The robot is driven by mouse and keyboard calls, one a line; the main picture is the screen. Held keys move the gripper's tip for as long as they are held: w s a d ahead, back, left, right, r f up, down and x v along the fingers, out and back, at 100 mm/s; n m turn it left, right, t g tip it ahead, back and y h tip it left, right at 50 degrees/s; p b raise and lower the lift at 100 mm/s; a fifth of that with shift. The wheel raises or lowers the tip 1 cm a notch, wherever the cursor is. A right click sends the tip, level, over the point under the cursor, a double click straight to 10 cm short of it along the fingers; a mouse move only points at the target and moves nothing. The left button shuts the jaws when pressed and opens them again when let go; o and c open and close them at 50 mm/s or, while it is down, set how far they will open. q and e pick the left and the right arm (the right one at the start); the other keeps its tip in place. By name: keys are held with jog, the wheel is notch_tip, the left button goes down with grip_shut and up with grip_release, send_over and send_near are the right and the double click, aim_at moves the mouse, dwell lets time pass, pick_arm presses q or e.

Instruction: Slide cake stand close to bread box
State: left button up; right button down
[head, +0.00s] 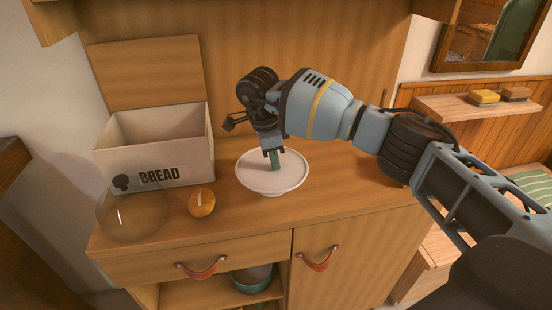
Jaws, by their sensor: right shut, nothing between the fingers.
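The white cake stand (294,178) stands upright on the wooden cabinet top, to the right of the bread box. The bread box (185,160) is pale, open at the top and marked BREAD; a clear gap of bare wood lies between it and the stand. My right gripper (275,163) comes down from above over the middle of the stand's plate. Its greenish fingers are shut with nothing between them. I cannot tell whether the fingertips touch the plate. My left gripper is not in view.
A clear glass dome (133,215) with a dark knob sits in front of the bread box. A small round orange-brown thing (202,203) lies between dome and stand. The cabinet top (345,185) right of the stand is bare. Leather pulls (318,261) hang on the front.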

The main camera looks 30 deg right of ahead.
aim_at(264, 169)
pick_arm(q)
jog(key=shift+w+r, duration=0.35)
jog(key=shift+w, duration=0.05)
pick_arm(e)
jog(key=shift+w+a+r, duration=0.1)
jog(key=shift+a+r, duration=0.05)
jog(key=shift+r, duration=0.1)
